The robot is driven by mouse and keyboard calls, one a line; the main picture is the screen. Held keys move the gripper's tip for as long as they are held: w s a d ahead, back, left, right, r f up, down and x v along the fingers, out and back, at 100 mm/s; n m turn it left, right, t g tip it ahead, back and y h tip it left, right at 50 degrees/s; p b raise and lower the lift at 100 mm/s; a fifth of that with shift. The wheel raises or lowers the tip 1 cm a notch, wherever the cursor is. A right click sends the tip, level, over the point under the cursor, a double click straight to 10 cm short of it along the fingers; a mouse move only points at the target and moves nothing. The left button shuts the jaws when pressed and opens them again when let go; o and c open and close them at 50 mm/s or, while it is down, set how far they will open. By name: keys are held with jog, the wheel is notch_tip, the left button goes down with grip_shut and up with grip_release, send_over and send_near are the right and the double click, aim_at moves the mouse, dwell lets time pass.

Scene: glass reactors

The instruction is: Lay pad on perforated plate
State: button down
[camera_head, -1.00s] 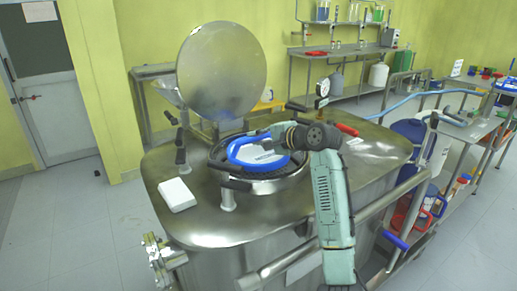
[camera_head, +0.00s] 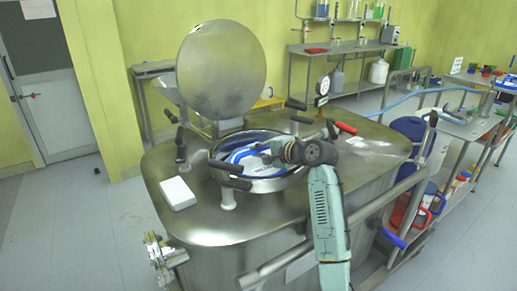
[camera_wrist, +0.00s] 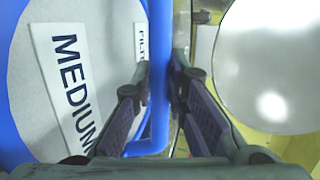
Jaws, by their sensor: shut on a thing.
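The pad (camera_wrist: 30,85) is a round light-grey disc with a blue rim, printed "MEDIUM" and a partly hidden second word. My gripper (camera_wrist: 160,70) is shut on the pad's blue edge in the wrist view. In the head view the pad (camera_head: 241,157) lies within the round open mouth of the steel vessel, at or a little below its rim. My gripper (camera_head: 266,148) reaches over the mouth from the right. The perforated plate cannot be made out now; the pad and vessel rim cover that area. Whether the pad touches it, I cannot tell.
The vessel's round lid (camera_head: 221,70) stands raised behind the mouth. Dark-handled clamps (camera_head: 235,184) ring the opening. A white block (camera_head: 177,193) lies on the vessel top at left, and a pressure gauge (camera_head: 323,86) stands behind at right.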

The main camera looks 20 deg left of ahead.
jog(key=c, duration=1.6)
grip_release()
